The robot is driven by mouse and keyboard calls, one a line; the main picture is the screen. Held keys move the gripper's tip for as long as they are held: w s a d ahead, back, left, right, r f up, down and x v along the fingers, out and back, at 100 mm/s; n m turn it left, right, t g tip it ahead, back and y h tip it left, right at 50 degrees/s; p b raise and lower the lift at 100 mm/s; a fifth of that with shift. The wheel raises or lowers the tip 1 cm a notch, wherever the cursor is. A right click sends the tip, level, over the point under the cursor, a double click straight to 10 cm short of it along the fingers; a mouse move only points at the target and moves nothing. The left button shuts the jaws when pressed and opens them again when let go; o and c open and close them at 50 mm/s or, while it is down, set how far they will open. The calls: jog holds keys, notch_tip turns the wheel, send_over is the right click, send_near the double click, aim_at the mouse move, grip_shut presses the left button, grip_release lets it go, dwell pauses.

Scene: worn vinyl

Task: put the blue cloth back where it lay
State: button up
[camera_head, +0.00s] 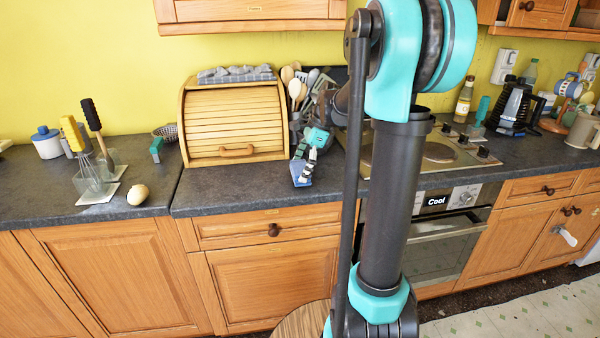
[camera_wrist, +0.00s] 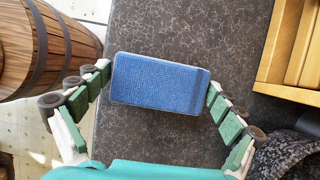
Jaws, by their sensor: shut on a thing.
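The blue cloth (camera_wrist: 160,82) is a flat, folded rectangle in the middle of the wrist view. My gripper (camera_wrist: 159,86) is shut on it, with one finger against each short side. In the head view the cloth (camera_head: 301,174) shows below my gripper (camera_head: 304,158), by the counter's front edge and in front of the bread box's right end. The cloth looks tilted there. I cannot tell whether it touches the counter or hangs just above it.
The dark worktop (camera_head: 225,200) is clear in front of the wooden bread box (camera_head: 232,122). Utensils (camera_head: 297,88) stand behind my gripper. The hob (camera_head: 440,150) lies to the right. A whisk (camera_head: 100,145) and an egg-like object (camera_head: 138,194) are left. A wooden barrel (camera_wrist: 50,50) stands below the counter edge.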

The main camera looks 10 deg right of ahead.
jog(key=shift+f, duration=0.65)
jog(key=shift+f, duration=0.15)
jog(key=o, duration=0.7)
jog(key=v, duration=1.2)
jog(key=shift+r, duration=0.25)
